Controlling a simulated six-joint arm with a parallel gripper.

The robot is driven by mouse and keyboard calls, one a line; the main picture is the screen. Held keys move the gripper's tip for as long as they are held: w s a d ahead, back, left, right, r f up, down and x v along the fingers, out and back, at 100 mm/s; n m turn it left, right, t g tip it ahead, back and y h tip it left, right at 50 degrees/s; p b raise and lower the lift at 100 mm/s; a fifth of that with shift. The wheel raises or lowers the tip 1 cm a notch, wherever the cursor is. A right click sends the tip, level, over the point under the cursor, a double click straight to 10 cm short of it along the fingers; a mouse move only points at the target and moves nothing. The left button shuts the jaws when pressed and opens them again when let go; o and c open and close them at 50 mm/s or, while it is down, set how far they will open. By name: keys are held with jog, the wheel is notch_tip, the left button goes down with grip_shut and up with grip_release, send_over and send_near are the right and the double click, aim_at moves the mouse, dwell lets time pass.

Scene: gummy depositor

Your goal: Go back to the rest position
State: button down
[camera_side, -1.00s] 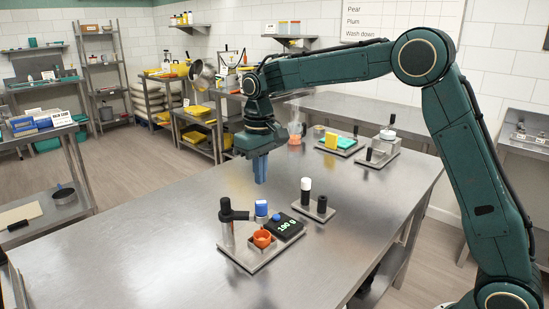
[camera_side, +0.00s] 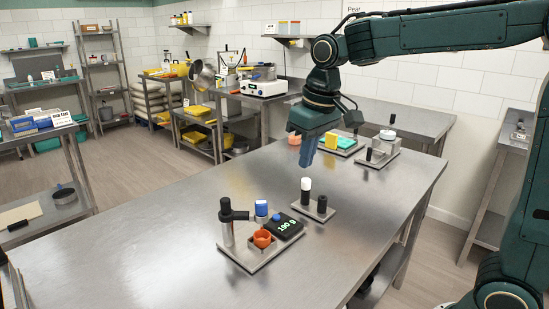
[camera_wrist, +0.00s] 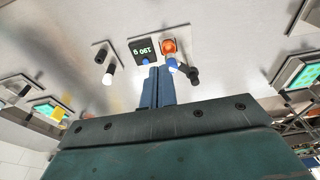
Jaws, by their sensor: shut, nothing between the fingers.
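My gripper (camera_side: 308,150) is shut and empty, with its blue fingers pressed together. It hangs in the air above the steel table (camera_side: 130,262), behind the stand with the white-topped and black posts. Its fingers point down and a little left in the side view. In the wrist view my gripper (camera_wrist: 158,85) shows at the middle with its fingers together. The depositor stand (camera_side: 252,258) sits on the table with an orange cup (camera_side: 262,239), a blue-capped part (camera_side: 261,208) and a black display (camera_side: 284,225). My gripper is apart from all of these.
A small plate with a white-topped post (camera_side: 306,190) and a black post (camera_side: 322,204) stands near the gripper. A tray with a green pad and yellow block (camera_side: 332,140) and another fixture (camera_side: 380,152) lie at the back. The table's left part is clear.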

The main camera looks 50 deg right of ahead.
jog(key=s+d+f+t, duration=0.1)
jog(key=s+f+t, duration=0.1)
jog(key=s, duration=1.8)
jog(key=shift+s+d+f+t, duration=0.2)
jog(key=shift+f+t, duration=0.15)
jog(key=shift+t, duration=0.35)
